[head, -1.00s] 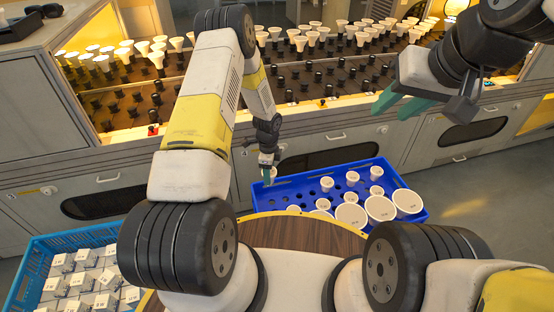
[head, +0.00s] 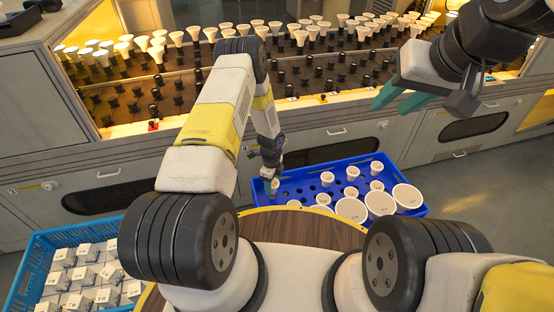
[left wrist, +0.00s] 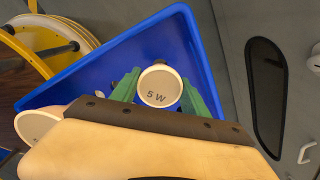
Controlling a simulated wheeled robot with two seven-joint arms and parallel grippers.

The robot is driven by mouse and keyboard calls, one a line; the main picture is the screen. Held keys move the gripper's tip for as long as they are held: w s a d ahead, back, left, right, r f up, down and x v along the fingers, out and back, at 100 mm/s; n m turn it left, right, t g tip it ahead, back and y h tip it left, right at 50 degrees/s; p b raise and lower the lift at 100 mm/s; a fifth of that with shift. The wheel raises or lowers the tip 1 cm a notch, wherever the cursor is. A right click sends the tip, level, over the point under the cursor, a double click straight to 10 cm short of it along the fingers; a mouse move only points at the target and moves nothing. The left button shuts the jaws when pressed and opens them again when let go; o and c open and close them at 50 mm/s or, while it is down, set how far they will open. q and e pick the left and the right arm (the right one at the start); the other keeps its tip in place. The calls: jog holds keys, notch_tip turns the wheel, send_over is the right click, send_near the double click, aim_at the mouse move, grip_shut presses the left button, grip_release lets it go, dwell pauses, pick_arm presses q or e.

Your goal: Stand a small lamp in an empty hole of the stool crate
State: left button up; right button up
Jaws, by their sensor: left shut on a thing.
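The stool crate is a blue crate (head: 418,212) with round holes, in the middle of the head view; its blue wall also shows in the left wrist view (left wrist: 95,70). Several white lamps stand in it, large ones along the near right side and small ones farther back. Empty holes show in its left and middle part. My left gripper (head: 270,186) is shut on a small lamp marked 5 W (left wrist: 160,86), at the crate's left end. The lamp's lower end is hidden, so I cannot tell whether it is in a hole. My right gripper (head: 402,100) is open and empty, high at right.
A lit rack (head: 240,85) with many lamps and black sockets runs along the back above grey cabinets (head: 340,146). A light blue crate (head: 28,270) of small white boxes stands at lower left. Grey floor (head: 470,195) is clear at right.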

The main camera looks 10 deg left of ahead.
pick_arm(q)
jog(key=shift+f, duration=0.15)
jog(key=shift+f, duration=1.75)
jog(key=o, duration=1.5)
jog(key=shift+r, duration=3.9)
